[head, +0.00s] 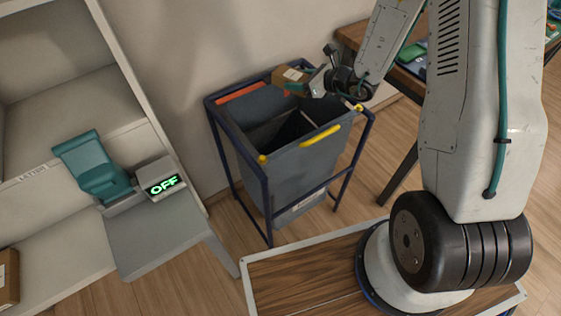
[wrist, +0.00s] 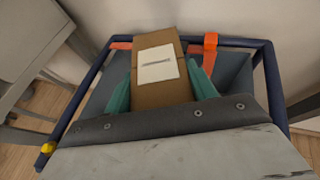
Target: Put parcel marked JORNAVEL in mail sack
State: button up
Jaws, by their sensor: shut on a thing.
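A small brown cardboard parcel (wrist: 160,92) with a white label is held between the teal fingers of my gripper (wrist: 160,88) in the wrist view. The label's writing is too small to read. In the head view the parcel (head: 290,77) and my gripper (head: 302,86) are over the back part of the mail sack (head: 300,170). The sack is a grey open-topped bag hung in a dark blue frame, with a yellow handle in front and an orange strip behind. The sack's rim also shows around the parcel in the wrist view (wrist: 232,72).
A grey shelf unit (head: 120,30) stands at the left, with a teal cradle (head: 92,165) and a small box reading OFF (head: 160,180). Another brown parcel (head: 8,278) sits at the lower left. A wooden table (head: 352,38) is behind at the right.

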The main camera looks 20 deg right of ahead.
jog(key=shift+s+a+f+n+g+y, duration=0.15)
jog(key=shift+s+f+n+g+y, duration=0.15)
jog(key=shift+f, duration=0.2)
jog(key=shift+s+a+f+n+g+y, duration=0.2)
jog(key=shift+s+f+n+y, duration=0.1)
jog(key=shift+f+y, duration=0.15)
jog(key=shift+f, duration=0.35)
notch_tip(320, 180, down, 5)
jog(key=shift+d+f, duration=0.1)
jog(key=shift+f, duration=0.05)
jog(key=o, duration=1.1)
jog(key=shift+c, duration=0.2)
jog(key=shift+s, duration=0.1)
jog(key=v, duration=0.7)
jog(key=shift+s+d+r, duration=0.15)
jog(key=shift+d+r, duration=0.05)
jog(key=shift+d, duration=0.1)
jog(key=shift+r, duration=0.1)
